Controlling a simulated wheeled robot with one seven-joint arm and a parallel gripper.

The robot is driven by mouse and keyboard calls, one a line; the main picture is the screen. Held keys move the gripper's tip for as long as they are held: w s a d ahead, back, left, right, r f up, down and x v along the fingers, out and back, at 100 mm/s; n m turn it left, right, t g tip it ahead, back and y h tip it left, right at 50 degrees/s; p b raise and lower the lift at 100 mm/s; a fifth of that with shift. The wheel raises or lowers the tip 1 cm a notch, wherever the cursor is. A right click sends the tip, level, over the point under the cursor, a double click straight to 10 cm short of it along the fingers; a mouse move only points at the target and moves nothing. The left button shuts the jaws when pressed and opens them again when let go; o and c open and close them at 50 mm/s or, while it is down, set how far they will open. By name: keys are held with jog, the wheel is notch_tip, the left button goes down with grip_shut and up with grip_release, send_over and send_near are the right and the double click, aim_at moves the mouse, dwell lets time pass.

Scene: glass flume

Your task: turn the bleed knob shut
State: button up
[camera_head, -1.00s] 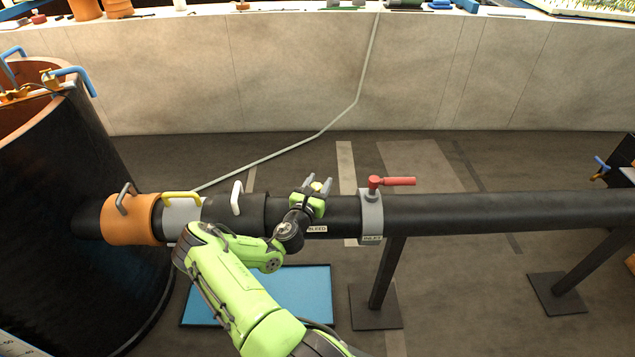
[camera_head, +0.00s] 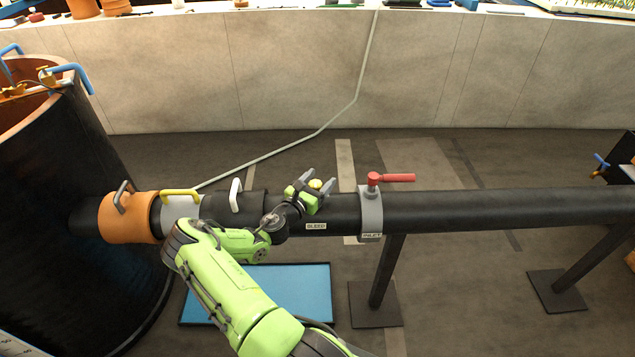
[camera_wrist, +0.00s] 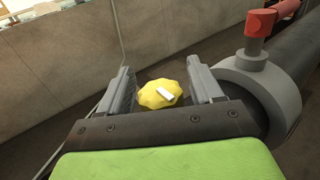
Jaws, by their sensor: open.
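The bleed knob (camera_wrist: 160,94) is yellow and scalloped, with a white mark on its top. In the wrist view it shows between the two grey fingers of my gripper (camera_wrist: 160,88), with a gap on each side. In the head view the yellow knob (camera_head: 316,185) shows at my gripper (camera_head: 318,184), above the black pipe (camera_head: 500,208). My gripper is open. The wrist view hides the knob's lower part behind the gripper body. A "BLEED" label (camera_head: 316,226) is on the pipe below the gripper.
A grey inlet valve (camera_head: 370,215) with a red lever (camera_head: 397,178) stands just right of my gripper. White (camera_head: 235,196) and yellow (camera_head: 180,195) handles rise to the left. A blue tray (camera_head: 300,292) lies on the floor below. A large black tank (camera_head: 80,200) stands at far left.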

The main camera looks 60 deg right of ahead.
jog(key=w+a+p, duration=0.2)
jog(key=a, duration=1.3)
jog(key=shift+a, duration=0.35)
